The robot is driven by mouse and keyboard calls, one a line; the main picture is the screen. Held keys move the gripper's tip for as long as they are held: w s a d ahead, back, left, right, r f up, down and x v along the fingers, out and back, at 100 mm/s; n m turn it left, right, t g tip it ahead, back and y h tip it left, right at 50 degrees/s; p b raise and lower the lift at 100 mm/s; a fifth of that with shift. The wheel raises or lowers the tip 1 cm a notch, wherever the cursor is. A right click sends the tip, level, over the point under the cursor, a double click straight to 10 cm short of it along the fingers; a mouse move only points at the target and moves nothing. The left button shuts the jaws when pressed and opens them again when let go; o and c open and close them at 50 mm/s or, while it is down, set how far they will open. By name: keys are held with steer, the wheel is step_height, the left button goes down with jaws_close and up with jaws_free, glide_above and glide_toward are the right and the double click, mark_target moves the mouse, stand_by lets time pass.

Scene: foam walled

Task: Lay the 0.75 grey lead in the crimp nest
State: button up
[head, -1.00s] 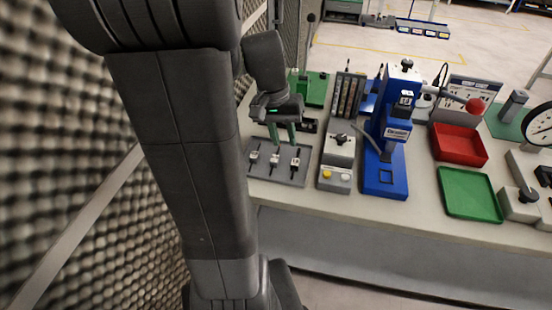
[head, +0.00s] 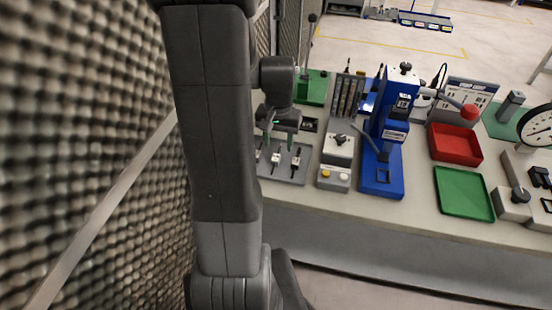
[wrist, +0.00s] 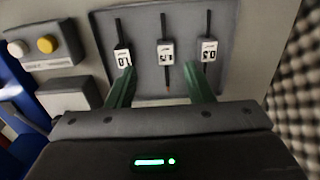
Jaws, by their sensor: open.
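Three leads with white tags lie side by side on a grey board; they are the left lead (wrist: 122,55), the middle lead (wrist: 166,52) and the right lead (wrist: 208,52) in the wrist view. The tag figures are too small to read surely, so I cannot tell which is the 0.75 lead. My gripper (wrist: 161,86) is open and empty, its green fingers apart on either side of the middle lead. In the head view my gripper (head: 279,142) hangs over the board (head: 290,178). The blue crimp press (head: 384,182) stands to the right; its nest is hard to make out.
A control box (head: 335,177) with yellow and white buttons stands between board and press. A red tray (head: 455,156) and a green tray (head: 464,211) lie right of the press. A rack (head: 346,97) stands behind. A foam wall (head: 85,170) is close on the left.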

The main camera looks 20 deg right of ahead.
mark_target(276, 157)
steer(key=shift+w+a+f+p, duration=0.1)
steer(key=shift+w+f+p, duration=0.05)
steer(key=shift+f, duration=0.9)
steer(key=shift+w+a+f+p, duration=0.1)
steer(key=shift+f+p, duration=0.05)
steer(key=shift+f, duration=0.95)
steer(key=shift+w+f+p, duration=0.15)
steer(key=shift+f, duration=0.9)
steer(key=shift+c, duration=0.5)
jaws_close()
